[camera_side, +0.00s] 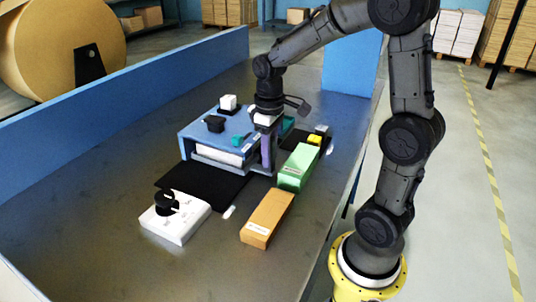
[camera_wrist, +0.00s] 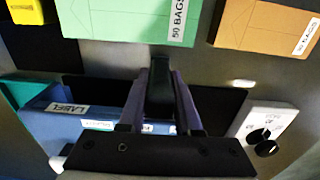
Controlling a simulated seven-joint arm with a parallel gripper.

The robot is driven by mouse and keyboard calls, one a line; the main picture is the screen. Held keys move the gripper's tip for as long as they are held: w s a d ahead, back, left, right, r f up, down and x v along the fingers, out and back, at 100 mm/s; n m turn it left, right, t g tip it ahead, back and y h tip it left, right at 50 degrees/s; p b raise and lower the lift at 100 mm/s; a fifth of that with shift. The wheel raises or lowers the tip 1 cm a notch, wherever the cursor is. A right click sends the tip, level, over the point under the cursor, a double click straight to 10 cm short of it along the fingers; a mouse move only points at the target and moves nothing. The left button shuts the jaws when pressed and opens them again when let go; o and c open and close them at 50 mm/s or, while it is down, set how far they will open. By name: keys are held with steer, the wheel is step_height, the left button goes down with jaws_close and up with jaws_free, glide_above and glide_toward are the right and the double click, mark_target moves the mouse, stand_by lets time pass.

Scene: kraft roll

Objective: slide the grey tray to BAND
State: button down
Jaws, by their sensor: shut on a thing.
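The grey tray (camera_side: 236,169) shows as a low grey edge in the side view, at the front of a blue housing (camera_side: 190,137), with a white block (camera_side: 217,156) just above it. My gripper (camera_side: 268,166) is at the tray's right front corner, fingers pointing down. In the wrist view my gripper (camera_wrist: 160,75) has its two purple fingers closed in on a dark upright piece (camera_wrist: 160,95), which seems to be part of the tray. The tray's rear is hidden by the housing. I cannot read BAND anywhere.
A black mat (camera_side: 190,187) lies in front of the tray. A white box with a black dial (camera_side: 183,222) is at front left. A green box (camera_side: 298,168), a brown box (camera_side: 267,218) and a yellow block (camera_side: 314,140) stand right. Blue walls (camera_side: 130,95) edge the table.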

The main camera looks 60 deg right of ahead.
steer(key=c, duration=0.6)
jaws_free()
steer(key=shift+r, duration=0.1)
step_height(320, 180, up, 14)
steer(key=shift+f, duration=0.1)
